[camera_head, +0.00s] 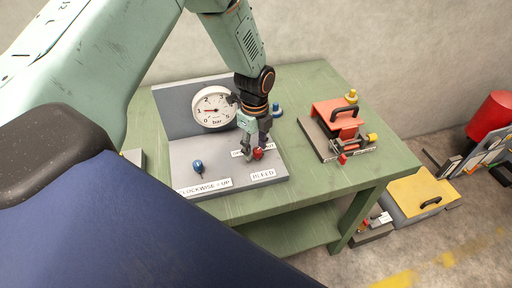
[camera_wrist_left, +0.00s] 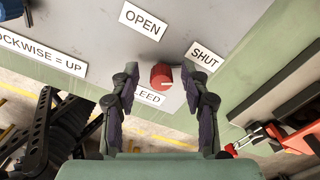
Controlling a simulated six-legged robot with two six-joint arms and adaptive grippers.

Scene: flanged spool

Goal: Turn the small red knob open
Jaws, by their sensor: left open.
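The small red knob (camera_head: 257,154) stands on the grey panel by the BLEED label (camera_head: 263,174). In the left wrist view the knob (camera_wrist_left: 161,76) lies between the fingertips, with a pale mark toward its right side. An OPEN label (camera_wrist_left: 143,20) and a SHUT label (camera_wrist_left: 204,56) are on the panel around it. My left gripper (camera_head: 256,147) is open, pointing down at the knob, one finger on each side. In the wrist view a gap shows between the knob and each finger of that gripper (camera_wrist_left: 160,73). My right gripper is not in view.
A blue knob (camera_head: 198,166) and a pressure gauge (camera_head: 213,107) are on the same panel. Another blue knob (camera_head: 277,110) stands behind my gripper. A red-topped clamp fixture (camera_head: 334,112) sits at the right of the green table (camera_head: 310,75). Some green tabletop between is free.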

